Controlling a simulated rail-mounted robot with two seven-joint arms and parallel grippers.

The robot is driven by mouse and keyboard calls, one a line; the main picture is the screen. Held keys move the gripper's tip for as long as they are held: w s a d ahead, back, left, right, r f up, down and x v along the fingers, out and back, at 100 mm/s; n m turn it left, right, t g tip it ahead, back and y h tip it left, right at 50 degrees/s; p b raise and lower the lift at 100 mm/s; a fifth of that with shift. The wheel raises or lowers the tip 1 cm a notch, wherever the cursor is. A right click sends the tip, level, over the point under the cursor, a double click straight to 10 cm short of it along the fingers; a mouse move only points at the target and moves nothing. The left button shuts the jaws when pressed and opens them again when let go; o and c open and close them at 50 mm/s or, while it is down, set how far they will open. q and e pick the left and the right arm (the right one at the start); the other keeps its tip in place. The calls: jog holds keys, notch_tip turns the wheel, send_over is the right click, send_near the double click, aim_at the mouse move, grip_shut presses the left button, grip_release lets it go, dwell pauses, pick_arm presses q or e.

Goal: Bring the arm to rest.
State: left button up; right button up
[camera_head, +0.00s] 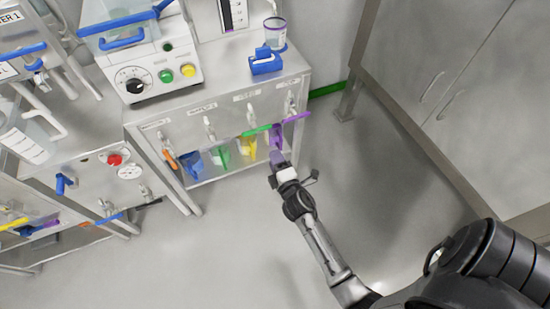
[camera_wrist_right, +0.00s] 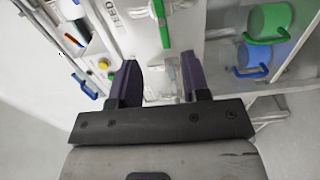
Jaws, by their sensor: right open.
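My right arm reaches in from the lower right in the head view. Its gripper (camera_head: 278,160) is in front of the right end of a grey bench (camera_head: 134,127). In the right wrist view the two dark purple fingers (camera_wrist_right: 160,80) stand apart with a gap between them. I see nothing clearly held in the gap. A clear part and a green handle (camera_wrist_right: 160,20) show beyond the fingertips; I cannot tell whether they touch. My left gripper is in neither view.
The bench front carries several taps and a purple handle (camera_head: 297,117). Coloured containers, including a blue one (camera_head: 191,163), stand under it. A blue holder (camera_head: 265,62) sits on top. A grey cabinet (camera_head: 470,75) stands at right. The floor (camera_head: 235,255) in front is clear.

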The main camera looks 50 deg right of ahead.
dwell(0.4)
jog(key=s+f+m+g, duration=0.3)
jog(key=s+m+g, duration=0.45)
jog(key=m, duration=0.75)
jog(key=s+a+r+n+g+y+p, duration=0.1)
jog(key=s+a+r+g+y+p, duration=0.1)
jog(key=s+a+r+y+p, duration=0.4)
jog(key=s+a+r+n+g+y+p, duration=0.1)
jog(key=s+a+r+p, duration=0.3)
jog(key=r, duration=0.4)
jog(key=s+a+r+n+g+p, duration=0.25)
jog(key=s+r+p, duration=0.35)
jog(key=s+p, duration=0.3)
notch_tip(320, 180, up, 37)
jog(key=w+p, duration=0.1)
jog(key=p, duration=3.6)
jog(key=shift+d+m+p, duration=0.35)
jog(key=shift+d+m, duration=0.05)
jog(key=shift+m, duration=0.05)
